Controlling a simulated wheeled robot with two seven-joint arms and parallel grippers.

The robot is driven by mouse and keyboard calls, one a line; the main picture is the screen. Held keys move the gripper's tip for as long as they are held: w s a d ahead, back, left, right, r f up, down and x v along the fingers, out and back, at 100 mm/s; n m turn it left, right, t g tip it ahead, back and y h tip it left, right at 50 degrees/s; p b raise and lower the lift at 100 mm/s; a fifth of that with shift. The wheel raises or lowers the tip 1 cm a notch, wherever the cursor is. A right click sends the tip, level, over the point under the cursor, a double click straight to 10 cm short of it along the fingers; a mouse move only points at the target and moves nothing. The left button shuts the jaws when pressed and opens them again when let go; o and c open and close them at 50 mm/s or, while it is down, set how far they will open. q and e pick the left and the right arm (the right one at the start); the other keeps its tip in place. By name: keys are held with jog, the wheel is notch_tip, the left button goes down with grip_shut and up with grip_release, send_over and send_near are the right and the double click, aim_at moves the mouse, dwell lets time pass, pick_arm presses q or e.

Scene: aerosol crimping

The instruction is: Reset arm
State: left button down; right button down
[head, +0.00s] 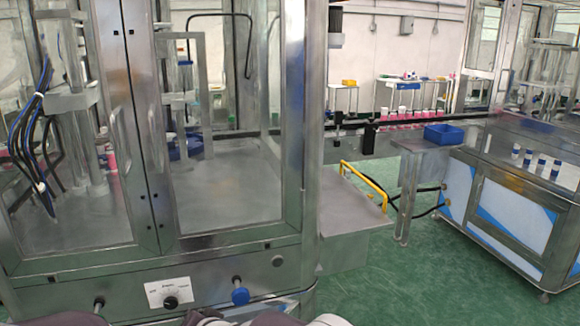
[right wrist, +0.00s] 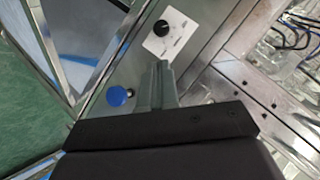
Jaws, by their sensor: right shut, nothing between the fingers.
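In the right wrist view my right gripper (right wrist: 161,66) is shut, its two fingers together with nothing between them. It is in front of the machine's control panel, close to a white plate (right wrist: 159,46) with a black rotary knob (right wrist: 163,28) and a blue button (right wrist: 118,96). I cannot tell whether the fingertips touch the panel. In the head view the same black knob (head: 171,302) and blue button (head: 240,296) show on the lower front of the machine. Parts of my own arms show at the bottom edge of the head view. My left gripper is not in view.
A glass-walled crimping machine (head: 222,240) fills the left and middle. A metal side table (head: 345,215) with a yellow handle (head: 362,184) stands at its right. A blue bin (head: 443,134) and pink-based cans (head: 405,115) are farther back. Green floor (head: 400,280) is clear at lower right.

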jog(key=s+d+f+n+g+h+p, duration=0.1)
jog(key=s+d+n+g+h, duration=0.3)
jog(key=d, duration=0.9)
jog(key=s+d+f+n+g+h+p, duration=0.1)
jog(key=s+d+g+h+p, duration=0.1)
jog(key=s+d, duration=0.8)
jog(key=s+d+r+m+h+p, duration=0.1)
jog(key=s+d+r, duration=0.2)
jog(key=d, duration=0.7)
jog(key=s+d+r+m+g+p, duration=0.1)
jog(key=s+d+r, duration=0.3)
jog(key=d, duration=0.5)
jog(key=shift+s+d+r+m+h, duration=0.2)
jog(key=shift+s+d+m+h, duration=0.15)
jog(key=shift+s, duration=0.3)
jog(key=shift+s, duration=0.1)
